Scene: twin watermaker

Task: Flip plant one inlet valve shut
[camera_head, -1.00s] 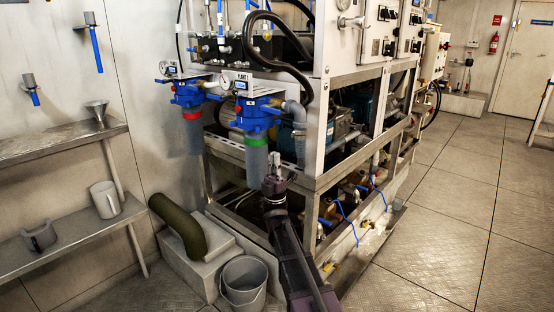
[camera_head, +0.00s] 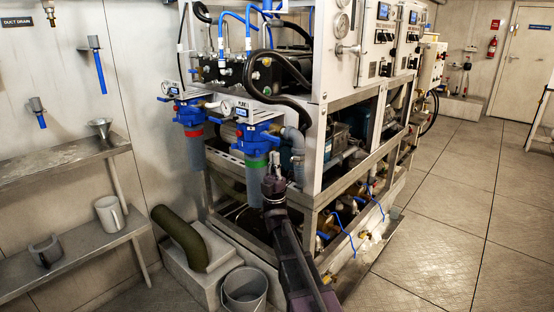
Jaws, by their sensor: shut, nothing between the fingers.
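The plant one filter unit has a blue head (camera_head: 257,139), a green band and a grey bowl, with a small plant label (camera_head: 243,104) above it. My gripper (camera_head: 276,160) is shut and empty. It points up in front of the right side of the grey bowl, just below the blue head, and hides part of it. I cannot tell whether it touches anything.
A second filter (camera_head: 190,115) with a red band hangs to the left. The metal frame (camera_head: 312,190) and black hoses (camera_head: 290,105) crowd the right. A bucket (camera_head: 244,288), green hose (camera_head: 180,238) and shelves (camera_head: 75,240) are at the lower left. The floor at right (camera_head: 440,240) is clear.

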